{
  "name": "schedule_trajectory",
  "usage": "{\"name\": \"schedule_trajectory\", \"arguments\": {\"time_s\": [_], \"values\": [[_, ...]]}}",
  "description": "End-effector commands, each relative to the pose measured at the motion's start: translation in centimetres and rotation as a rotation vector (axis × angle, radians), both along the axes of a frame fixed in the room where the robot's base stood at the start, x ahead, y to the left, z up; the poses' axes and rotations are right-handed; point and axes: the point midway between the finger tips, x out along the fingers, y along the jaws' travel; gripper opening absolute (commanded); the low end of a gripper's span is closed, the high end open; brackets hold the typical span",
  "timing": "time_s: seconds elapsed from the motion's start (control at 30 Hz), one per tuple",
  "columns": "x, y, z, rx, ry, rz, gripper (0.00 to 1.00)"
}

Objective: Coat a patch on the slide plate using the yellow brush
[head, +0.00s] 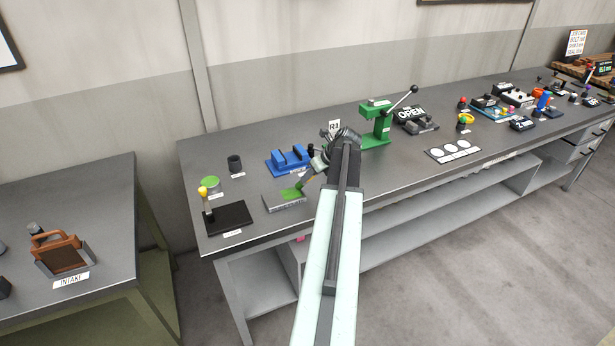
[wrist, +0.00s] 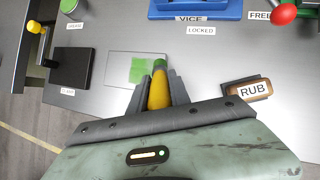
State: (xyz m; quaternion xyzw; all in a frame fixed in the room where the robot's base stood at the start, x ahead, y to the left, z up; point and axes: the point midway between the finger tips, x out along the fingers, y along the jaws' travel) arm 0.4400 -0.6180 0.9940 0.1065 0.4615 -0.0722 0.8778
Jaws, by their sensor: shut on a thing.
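The slide plate (head: 284,204) is a flat grey plate near the front left of the bench, below the blue vise. It also shows in the wrist view (wrist: 115,68), with a green patch (wrist: 138,72) on its right part. My gripper (wrist: 158,84) is shut on the yellow brush (wrist: 158,96). The brush's green tip points away from the jaws and overlaps the patch's right edge in the wrist view. I cannot tell for sure whether it touches the plate. In the head view my gripper (head: 306,184) is just above the plate's right side, and the brush is mostly hidden.
A green-topped grease tin (head: 210,182) and a black pad (head: 230,217) with a yellow-topped post (head: 203,192) lie left. The blue vise (head: 288,159) stands behind, marked LOCKED. A brown RUB block (wrist: 247,91) is right of my jaws. A green press (head: 376,122) stands further right.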

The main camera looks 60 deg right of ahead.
Motion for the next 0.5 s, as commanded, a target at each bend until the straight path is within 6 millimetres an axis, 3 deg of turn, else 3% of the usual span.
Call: {"name": "schedule_trajectory", "arguments": {"time_s": [0.17,0.5], "values": [[0.0,0.0,0.5,0.000,0.000,0.000,0.00],[0.0,0.0,4.5,0.000,0.000,0.000,0.00]]}}
